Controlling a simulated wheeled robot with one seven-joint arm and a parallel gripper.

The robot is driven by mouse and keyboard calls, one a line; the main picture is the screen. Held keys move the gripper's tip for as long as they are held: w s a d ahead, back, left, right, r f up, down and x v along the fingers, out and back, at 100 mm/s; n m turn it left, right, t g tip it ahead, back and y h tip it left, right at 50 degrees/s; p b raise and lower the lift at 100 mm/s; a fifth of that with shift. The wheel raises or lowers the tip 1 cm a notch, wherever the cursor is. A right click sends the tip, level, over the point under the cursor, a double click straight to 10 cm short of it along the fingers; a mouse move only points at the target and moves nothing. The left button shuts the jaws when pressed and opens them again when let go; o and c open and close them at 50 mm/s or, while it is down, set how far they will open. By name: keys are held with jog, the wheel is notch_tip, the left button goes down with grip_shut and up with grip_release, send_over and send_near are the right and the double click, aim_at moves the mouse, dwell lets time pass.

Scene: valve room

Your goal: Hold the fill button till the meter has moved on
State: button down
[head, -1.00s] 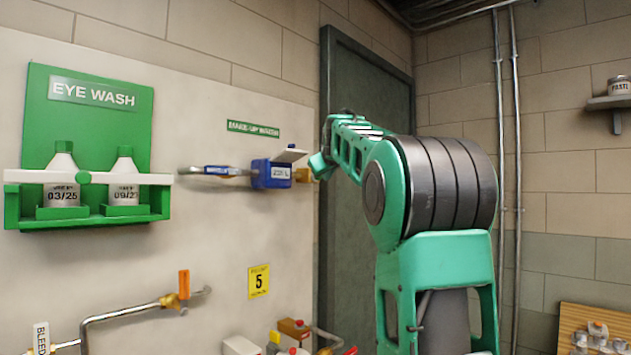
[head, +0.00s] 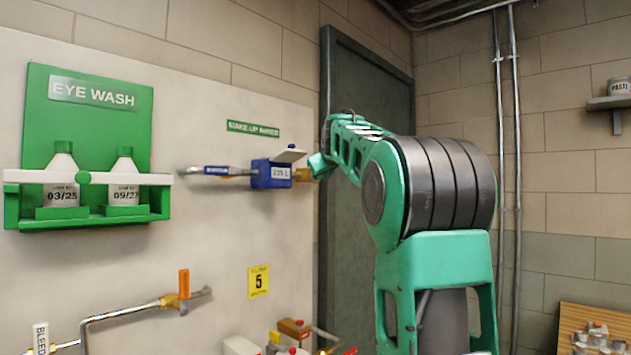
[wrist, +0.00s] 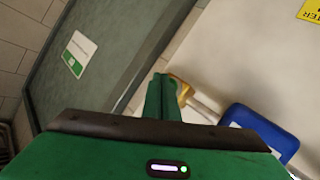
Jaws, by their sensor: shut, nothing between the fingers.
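The blue meter (head: 271,174) sits on a pipe on the pale wall panel, under a green sign. In the head view my arm hides most of that end. I cannot make out the fill button.
A green eye wash station (head: 95,150) with two bottles hangs at left. An orange-handled valve (head: 183,290) and pipe lie below. Several small fittings (head: 300,335) stand at the bottom. A dark door (head: 372,105) is behind my arm. A yellow "5" sign (head: 258,282) is on the panel.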

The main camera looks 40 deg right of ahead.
jog(key=shift+w+a, duration=0.1)
jog(key=shift+w, duration=0.7)
dwell(1.5)
jog(key=shift+s, duration=1)
jog(key=shift+s+d, duration=0.15)
jog(key=shift+s, duration=1.1)
jog(key=shift+s+d, duration=0.15)
jog(key=shift+s, duration=1.1)
